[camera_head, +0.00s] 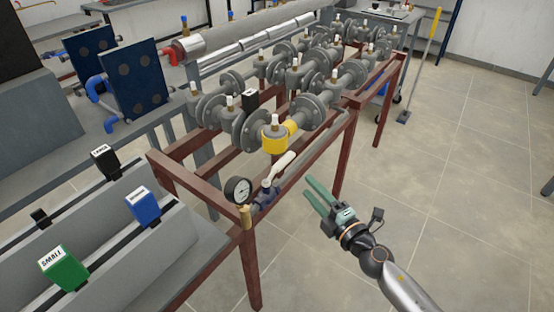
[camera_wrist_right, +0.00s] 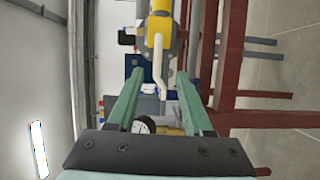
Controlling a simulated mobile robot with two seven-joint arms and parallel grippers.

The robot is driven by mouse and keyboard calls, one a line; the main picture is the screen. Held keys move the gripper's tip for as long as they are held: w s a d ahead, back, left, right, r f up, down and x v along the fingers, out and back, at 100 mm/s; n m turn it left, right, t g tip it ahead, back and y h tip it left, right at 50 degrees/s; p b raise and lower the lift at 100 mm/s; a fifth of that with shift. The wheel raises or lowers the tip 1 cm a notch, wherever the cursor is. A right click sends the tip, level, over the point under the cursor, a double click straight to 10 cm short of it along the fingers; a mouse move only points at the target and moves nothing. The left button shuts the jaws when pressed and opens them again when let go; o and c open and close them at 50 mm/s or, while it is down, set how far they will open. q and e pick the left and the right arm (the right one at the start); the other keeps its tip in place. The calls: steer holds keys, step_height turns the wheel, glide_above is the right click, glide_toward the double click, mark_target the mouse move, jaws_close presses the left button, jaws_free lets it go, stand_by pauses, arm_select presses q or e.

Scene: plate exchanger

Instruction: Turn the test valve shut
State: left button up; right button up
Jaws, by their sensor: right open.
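The likely test valve (camera_head: 268,192) is a small dark blue body with a cream lever (camera_head: 284,166), mounted on the near end of the red-brown frame. The lever slants up to the right in the head view. A round white-faced gauge (camera_head: 238,190) sits just left of the valve. My right gripper (camera_head: 309,187) is open and empty, to the right of the lever and apart from it. In the right wrist view the lever (camera_wrist_right: 158,70) appears between the two green fingers (camera_wrist_right: 160,76), farther off. The gauge (camera_wrist_right: 143,124) is partly hidden there. My left gripper is not in view.
A yellow fitting (camera_head: 275,139) on the grey flanged pipework is just above the lever. The frame's red-brown rail (camera_head: 190,178) and legs stand close by. A grey bench with a green block (camera_head: 62,266) and a blue block (camera_head: 142,205) is at left.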

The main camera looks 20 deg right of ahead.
mark_target(288, 163)
steer(key=x, duration=1.2)
steer(key=shift+w+a+r+b, duration=0.1)
steer(key=shift+w+a+b, duration=0.1)
steer(key=shift+b, duration=0.1)
steer(key=shift+c, duration=0.3)
steer(key=shift+d, duration=0.1)
jaws_close()
stand_by(0.6)
